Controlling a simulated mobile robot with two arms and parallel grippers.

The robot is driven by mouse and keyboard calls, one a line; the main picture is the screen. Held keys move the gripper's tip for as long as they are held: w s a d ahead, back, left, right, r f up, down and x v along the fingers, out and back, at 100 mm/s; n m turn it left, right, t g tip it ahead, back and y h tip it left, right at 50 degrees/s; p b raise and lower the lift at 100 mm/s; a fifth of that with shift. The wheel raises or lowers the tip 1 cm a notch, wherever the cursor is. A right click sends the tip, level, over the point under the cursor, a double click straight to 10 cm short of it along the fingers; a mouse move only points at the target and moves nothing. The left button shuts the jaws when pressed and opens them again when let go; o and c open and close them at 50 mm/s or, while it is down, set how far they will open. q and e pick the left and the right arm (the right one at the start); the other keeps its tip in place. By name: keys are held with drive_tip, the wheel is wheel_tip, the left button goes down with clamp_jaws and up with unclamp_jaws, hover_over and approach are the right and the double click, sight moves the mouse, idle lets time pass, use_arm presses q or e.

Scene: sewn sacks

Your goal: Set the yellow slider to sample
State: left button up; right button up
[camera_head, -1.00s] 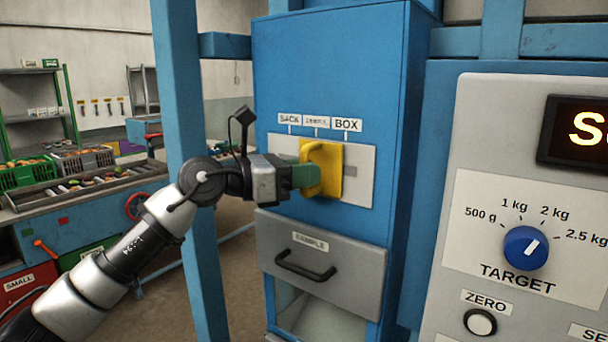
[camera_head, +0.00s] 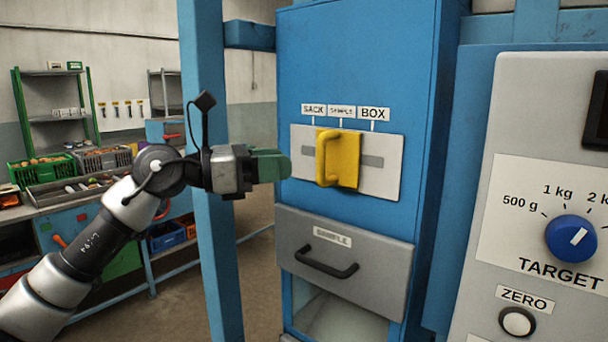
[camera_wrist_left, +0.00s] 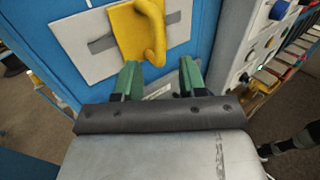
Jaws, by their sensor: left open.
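The yellow slider (camera_head: 348,160) with its upright loop handle sits on a pale plate (camera_head: 385,181) with a grey slot, on the blue cabinet front. It stands below the middle label, SAMPLE (camera_head: 342,112), between SACK (camera_head: 313,110) and BOX (camera_head: 374,114). My left gripper (camera_head: 286,165), with green fingers, is open and empty to the left of the handle, apart from it. In the left wrist view the slider (camera_wrist_left: 128,34) shows beyond the parted fingertips (camera_wrist_left: 160,75). My right gripper is not in view.
A grey drawer (camera_head: 380,277) with a black handle, labelled SAMPLE, is below the slider. A blue post (camera_head: 207,90) stands behind my left arm. A grey panel with a blue TARGET knob (camera_head: 571,238) is on the right. Shelves and crates stand at the far left.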

use_arm(q)
drive_tip(key=v, duration=0.2)
drive_tip(key=shift+s+a, duration=0.1)
drive_tip(key=shift+a, duration=0.25)
